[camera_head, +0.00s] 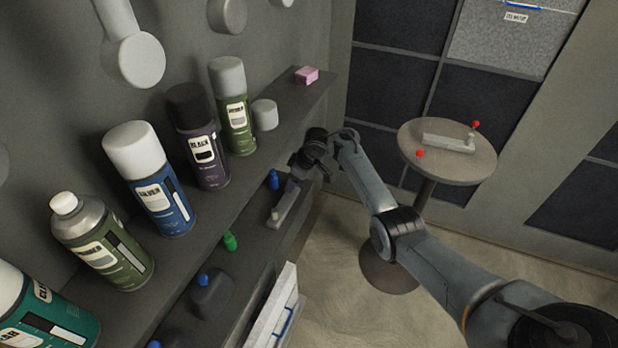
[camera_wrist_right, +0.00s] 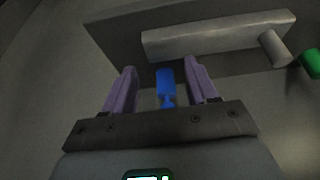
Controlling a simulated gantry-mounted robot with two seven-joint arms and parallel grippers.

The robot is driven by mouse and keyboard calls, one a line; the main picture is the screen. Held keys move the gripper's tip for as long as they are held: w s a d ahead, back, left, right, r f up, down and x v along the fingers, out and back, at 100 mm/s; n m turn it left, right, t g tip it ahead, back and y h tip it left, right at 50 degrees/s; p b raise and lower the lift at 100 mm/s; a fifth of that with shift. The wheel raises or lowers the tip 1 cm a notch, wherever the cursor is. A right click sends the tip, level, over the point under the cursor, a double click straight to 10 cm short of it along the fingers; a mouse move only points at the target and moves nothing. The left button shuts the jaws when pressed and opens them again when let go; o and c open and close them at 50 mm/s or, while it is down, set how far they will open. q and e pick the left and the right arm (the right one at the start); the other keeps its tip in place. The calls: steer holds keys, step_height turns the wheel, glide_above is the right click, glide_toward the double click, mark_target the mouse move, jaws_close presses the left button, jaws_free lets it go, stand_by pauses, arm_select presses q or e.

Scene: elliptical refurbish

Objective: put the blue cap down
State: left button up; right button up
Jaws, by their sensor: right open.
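The small blue cap (camera_head: 273,180) is on the lower shelf, at the shelf's far end in the head view. In the right wrist view the blue cap (camera_wrist_right: 166,84) shows between the two purple fingers of my right gripper (camera_wrist_right: 161,88), with a gap on each side. The right gripper is open, and in the head view it (camera_head: 291,186) reaches in beside the cap from the right. Whether the cap rests fully on the shelf is hard to tell. My left gripper is not in view.
A grey bar-shaped piece (camera_head: 284,205) and a green cap (camera_head: 230,241) lie on the lower shelf near the blue cap. A dark blue-capped bottle (camera_head: 212,296) stands nearer. Several spray cans, including a purple one (camera_head: 203,150), line the upper shelf. A round table (camera_head: 480,165) stands right.

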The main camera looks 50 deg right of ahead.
steer(key=s+a+f+h+p, duration=0.1)
steer(key=s+f+h+p, duration=0.15)
steer(key=s+f, duration=0.5)
steer(key=s+a+f+h, duration=0.1)
steer(key=s+a, duration=1)
steer(key=s+a+r+m+y, duration=0.1)
steer(key=s+a+r, duration=0.2)
steer(key=s+a, duration=0.4)
steer(key=s+a+r+m+y, duration=0.1)
steer(key=s+a+r, duration=0.3)
steer(key=s+a, duration=0.3)
steer(key=s, duration=0.4)
steer(key=shift+s+r+g, duration=0.2)
steer(key=shift+s+g, duration=0.1)
steer(key=shift+r, duration=0.1)
step_height(320, 180, up, 42)
steer(key=p, duration=4.1)
steer(key=shift+f, duration=0.25)
